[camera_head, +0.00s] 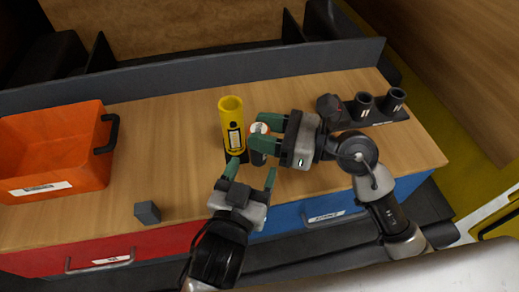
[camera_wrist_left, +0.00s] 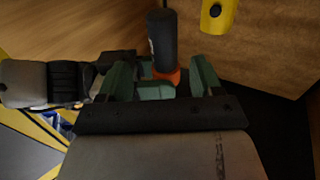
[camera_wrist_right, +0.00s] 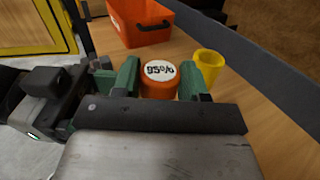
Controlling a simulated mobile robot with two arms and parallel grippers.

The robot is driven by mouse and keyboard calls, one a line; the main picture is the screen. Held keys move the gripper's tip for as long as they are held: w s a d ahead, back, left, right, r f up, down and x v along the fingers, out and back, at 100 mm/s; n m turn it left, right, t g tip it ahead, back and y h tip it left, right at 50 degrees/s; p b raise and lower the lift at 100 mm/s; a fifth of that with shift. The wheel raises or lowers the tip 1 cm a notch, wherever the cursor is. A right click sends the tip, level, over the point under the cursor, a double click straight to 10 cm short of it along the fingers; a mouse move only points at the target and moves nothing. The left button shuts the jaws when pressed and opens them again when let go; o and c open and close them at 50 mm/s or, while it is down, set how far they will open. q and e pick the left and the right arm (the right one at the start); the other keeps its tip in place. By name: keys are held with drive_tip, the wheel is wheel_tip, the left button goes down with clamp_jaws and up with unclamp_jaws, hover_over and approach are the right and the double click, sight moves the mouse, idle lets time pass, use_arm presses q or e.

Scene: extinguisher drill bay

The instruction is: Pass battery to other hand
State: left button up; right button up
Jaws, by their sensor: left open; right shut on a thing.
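The battery (camera_head: 258,157) is a dark cylinder with an orange end and a white cap. In the right wrist view its cap (camera_wrist_right: 159,72) reads 95%. My right gripper (camera_head: 263,134) is shut around its orange end and holds it roughly upright. My left gripper (camera_head: 252,174) is open below and in front of it, with its fingers pointing towards the battery's lower part. In the left wrist view the battery (camera_wrist_left: 163,40) shows just beyond and between the open fingers (camera_wrist_left: 162,82). I see no grip by the left fingers.
A yellow tube (camera_head: 232,125) stands in a dark base close left of the battery. An orange bin (camera_head: 60,150) is at the left, a small grey block (camera_head: 147,212) at the front edge. A black rack with cups (camera_head: 375,112) stands at the right. Bench between bin and tube is clear.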

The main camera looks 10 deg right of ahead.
sight(259, 156)
use_arm(q)
drive_tip(key=x, duration=0.6)
drive_tip(key=shift+w+d, duration=0.15)
drive_tip(key=shift+w, duration=0.05)
drive_tip(key=shift+d, duration=0.1)
drive_tip(key=c, duration=1.1)
use_arm(e)
drive_tip(key=o, duration=1.1)
